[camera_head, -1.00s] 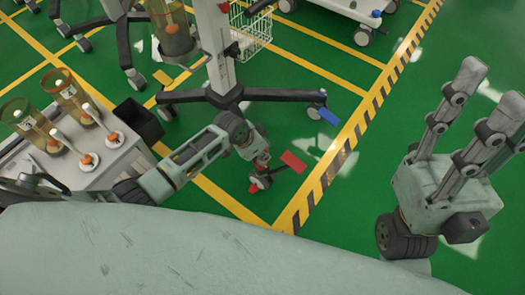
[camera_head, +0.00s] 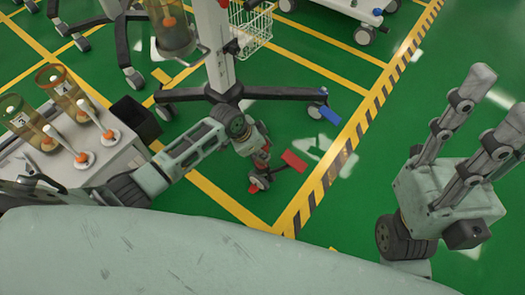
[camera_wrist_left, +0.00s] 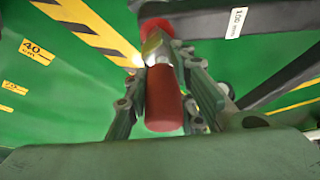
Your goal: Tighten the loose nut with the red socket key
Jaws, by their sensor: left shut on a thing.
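My left gripper (camera_wrist_left: 165,85) is shut on this handle, with fingers on both sides. The key is mostly hidden there. I cannot make out the loose nut. My right gripper (camera_head: 492,112) is open and empty at the right, fingers spread, away from the carts.
A wheeled stand with dark legs (camera_head: 270,93) and a blue-pedal caster (camera_head: 328,114) is just beyond my left gripper. A white cart top (camera_head: 100,165) with canisters and a black bin (camera_head: 136,120) lie at the left. Green floor right of the striped line is clear.

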